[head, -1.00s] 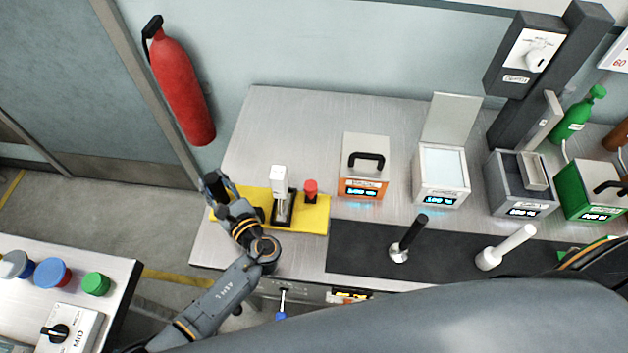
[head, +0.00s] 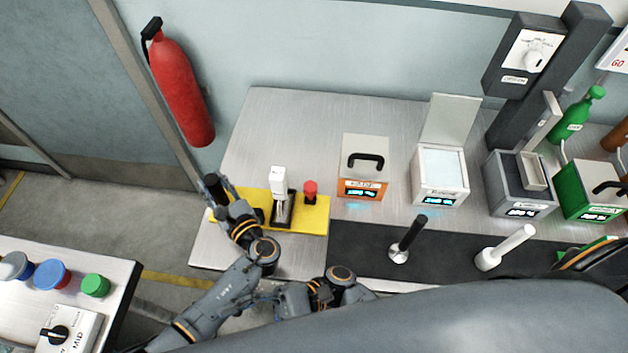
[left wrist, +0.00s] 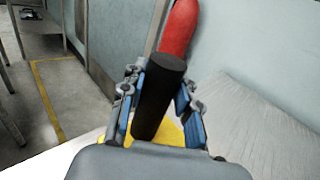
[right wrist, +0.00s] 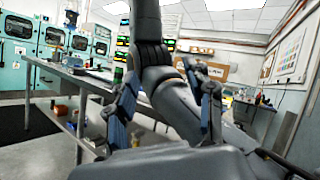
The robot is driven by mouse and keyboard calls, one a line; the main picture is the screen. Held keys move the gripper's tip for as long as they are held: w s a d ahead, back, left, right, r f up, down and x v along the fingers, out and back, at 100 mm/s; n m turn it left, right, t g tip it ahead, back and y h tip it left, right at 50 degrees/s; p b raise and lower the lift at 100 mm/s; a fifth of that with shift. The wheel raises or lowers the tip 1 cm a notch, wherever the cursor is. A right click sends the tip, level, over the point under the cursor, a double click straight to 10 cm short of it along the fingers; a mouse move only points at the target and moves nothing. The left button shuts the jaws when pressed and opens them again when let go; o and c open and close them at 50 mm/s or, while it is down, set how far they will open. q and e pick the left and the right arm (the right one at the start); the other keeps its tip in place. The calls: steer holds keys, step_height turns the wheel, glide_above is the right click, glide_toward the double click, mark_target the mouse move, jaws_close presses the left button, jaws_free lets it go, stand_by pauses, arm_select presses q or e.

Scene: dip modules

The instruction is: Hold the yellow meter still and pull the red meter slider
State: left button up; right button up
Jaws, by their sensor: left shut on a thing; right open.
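The yellow meter (head: 315,222) is a flat yellow plate at the table's left front edge. A black upright handle (head: 212,186) stands at its left end. A white-topped slider (head: 278,180) on a dark base is in its middle, and a red knob (head: 310,188) stands at its right. My left gripper (head: 218,190) is around the black handle and shut on it; the handle also shows between its fingers in the left wrist view (left wrist: 160,95). My right gripper (right wrist: 163,108) is open in the right wrist view, with a grey arm link beyond its fingers. Its fingertips are not clear in the head view.
An orange box (head: 363,187) with a black handle stands right of the plate, then a white box (head: 440,190) with raised lid. A fire extinguisher (head: 180,90) hangs left.

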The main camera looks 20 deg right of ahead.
steer(key=w+d+r+n+g+y, duration=0.1)
steer(key=w+d+r+n+g, duration=0.2)
steer(key=r, duration=0.4)
steer(key=w+d+r+n+g, duration=0.2)
steer(key=w+d+r+g, duration=0.1)
steer(key=r, duration=0.4)
steer(key=d+r+n+g+h, duration=0.8)
steer(key=d+r+n+h, duration=0.2)
steer(key=d+r, duration=0.4)
steer(key=w+a+f+n+t, duration=0.3)
steer(key=w+a+f+t, duration=0.25)
steer(key=f+t, duration=0.2)
steer(key=n+t+h, duration=0.9)
steer(key=n+t, duration=0.2)
steer(key=n, duration=0.1)
glide_toward(313, 185)
steer(key=shift+h, duration=0.3)
steer(key=x, duration=0.9)
steer(key=shift+a, duration=0.25)
